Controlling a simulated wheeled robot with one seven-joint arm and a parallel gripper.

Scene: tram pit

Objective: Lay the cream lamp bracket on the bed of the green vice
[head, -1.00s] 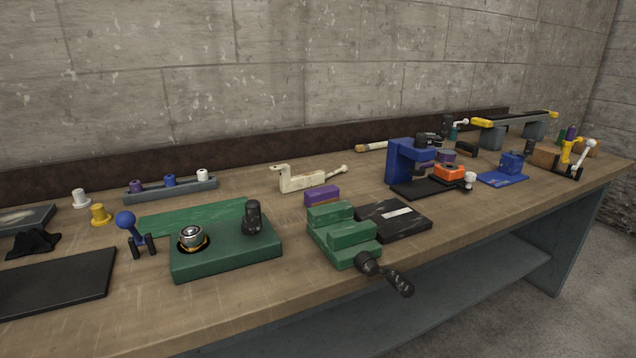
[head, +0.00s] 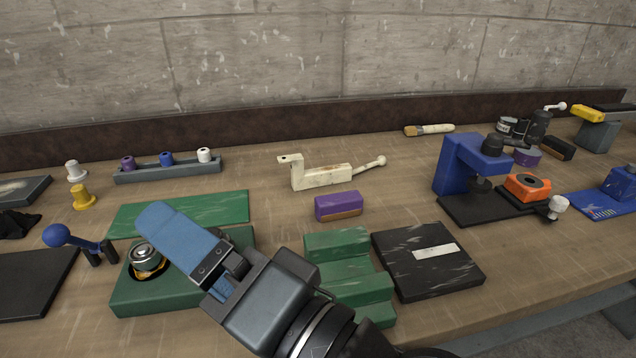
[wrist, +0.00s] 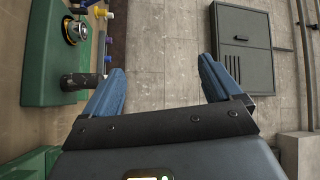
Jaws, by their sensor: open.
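The cream lamp bracket (head: 322,176) lies on the bench in the head view, behind the purple block. It has a raised arm at its left end and a ball-tipped rod at its right. The green vice (head: 338,243) stands nearer, with stepped green blocks; my arm hides part of its front and its handle. No bracket is on it. My gripper (head: 168,222) has blue fingers, is open and empty, and is above the green box, left of the vice and apart from the bracket. The wrist view shows the spread fingers (wrist: 162,70) with nothing between them.
A purple block (head: 338,205) stands between bracket and vice. A black plate (head: 428,262) lies right of the vice. The green box (head: 140,296) with a round silver part is under my gripper. A blue press (head: 470,165) stands right.

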